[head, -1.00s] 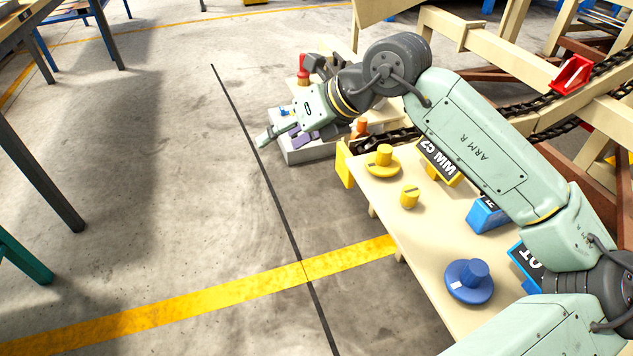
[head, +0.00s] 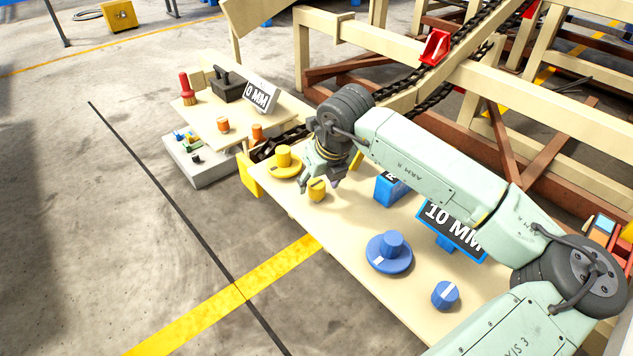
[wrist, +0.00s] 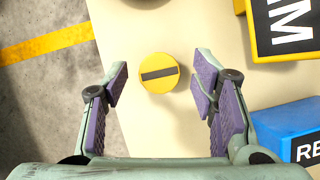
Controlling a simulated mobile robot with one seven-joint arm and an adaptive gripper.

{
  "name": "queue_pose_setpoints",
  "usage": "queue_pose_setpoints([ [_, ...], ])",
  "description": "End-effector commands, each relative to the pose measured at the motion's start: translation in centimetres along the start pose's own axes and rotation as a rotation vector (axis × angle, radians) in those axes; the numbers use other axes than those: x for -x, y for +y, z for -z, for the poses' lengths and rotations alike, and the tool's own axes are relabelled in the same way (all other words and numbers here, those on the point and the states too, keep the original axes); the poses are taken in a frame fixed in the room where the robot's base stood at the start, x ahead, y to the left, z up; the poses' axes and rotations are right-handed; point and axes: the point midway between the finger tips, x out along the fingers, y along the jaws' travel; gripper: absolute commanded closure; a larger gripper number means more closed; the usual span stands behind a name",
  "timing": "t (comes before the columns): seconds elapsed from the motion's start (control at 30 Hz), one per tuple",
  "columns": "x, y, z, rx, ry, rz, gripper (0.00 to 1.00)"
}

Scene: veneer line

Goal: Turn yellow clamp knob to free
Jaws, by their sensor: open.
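The small yellow clamp knob (head: 317,190) stands on the cream panel (head: 345,243) near its left edge. In the wrist view the yellow knob (wrist: 159,66) shows from above, with a dark bar lying nearly level across its face. My gripper (head: 324,178) points down over it. In the wrist view my gripper (wrist: 159,84) is open, with purple-padded fingers apart on the left and right of the knob. Bare panel shows between knob and fingers, so they do not touch it. The height gap is hard to tell.
A wider yellow dial (head: 284,160) stands close behind the small knob. A blue block (wrist: 292,130) and a black sign (wrist: 284,28) lie right of my gripper. A blue dial (head: 389,252) and small blue knob (head: 445,294) stand nearer. Open floor lies left.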

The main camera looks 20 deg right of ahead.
Motion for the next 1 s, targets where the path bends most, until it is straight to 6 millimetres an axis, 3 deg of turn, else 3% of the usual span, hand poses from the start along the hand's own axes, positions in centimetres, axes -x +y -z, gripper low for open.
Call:
queue_pose_setpoints([
  [0.2, -1.6, 0.0, 0.0, 0.001, -0.001, -0.001, 0.47],
  [0.47, -1.8, 0.0, 0.0, 0.001, -0.001, 0.0, 0.47],
  [1.0, -1.7, 0.0, 0.0, 0.001, -0.001, 0.0, 0.83],
])
